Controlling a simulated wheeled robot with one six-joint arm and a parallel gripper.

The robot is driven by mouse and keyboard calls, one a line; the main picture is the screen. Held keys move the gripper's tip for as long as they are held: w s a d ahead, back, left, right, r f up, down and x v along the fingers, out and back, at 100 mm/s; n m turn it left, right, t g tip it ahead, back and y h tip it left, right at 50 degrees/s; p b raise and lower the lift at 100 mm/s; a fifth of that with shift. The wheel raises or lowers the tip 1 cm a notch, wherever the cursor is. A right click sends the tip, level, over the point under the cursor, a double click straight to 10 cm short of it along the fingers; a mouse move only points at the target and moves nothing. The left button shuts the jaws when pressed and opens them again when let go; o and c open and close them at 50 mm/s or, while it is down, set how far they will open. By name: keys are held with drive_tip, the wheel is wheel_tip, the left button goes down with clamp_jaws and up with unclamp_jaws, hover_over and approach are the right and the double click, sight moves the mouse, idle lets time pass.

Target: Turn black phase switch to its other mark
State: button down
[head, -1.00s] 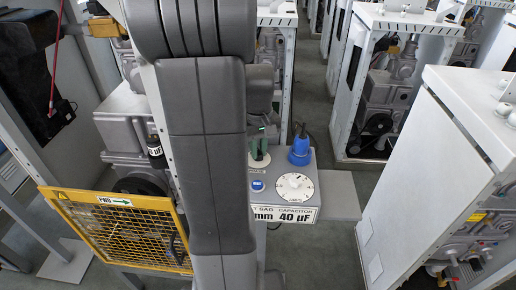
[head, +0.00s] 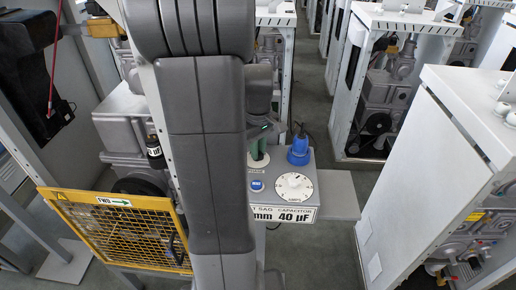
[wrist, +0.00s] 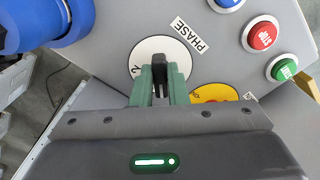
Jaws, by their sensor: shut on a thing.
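The black phase switch (wrist: 159,70) shows in the wrist view as a narrow bar on a round white plate (wrist: 142,57), beside a PHASE label (wrist: 188,36). My gripper (wrist: 160,78) has its green fingers on either side of the bar and is shut on it. The fingers and palm hide the lower part of the plate, and I cannot tell which mark the bar points to. In the head view my gripper (head: 259,152) stands over the white plate (head: 257,168) on the grey box, and the switch itself is hidden.
A blue plug (head: 299,151) stands close right of my gripper. A white AMPS dial (head: 294,185) and a blue button (head: 256,185) are in front. Red (wrist: 262,34) and green (wrist: 283,69) buttons and a yellow plate (wrist: 213,94) are also near. A yellow mesh guard (head: 115,230) stands at left.

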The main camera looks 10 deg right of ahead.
drive_tip(key=shift+r, duration=0.1)
drive_tip(key=c, duration=1.4)
unclamp_jaws()
drive_tip(key=shift+c, duration=0.2)
wheel_tip(320, 180, up, 14)
drive_tip(key=shift+f, duration=0.2)
wheel_tip(320, 180, down, 14)
drive_tip(key=shift+r, duration=0.1)
drive_tip(key=shift+r, duration=0.15)
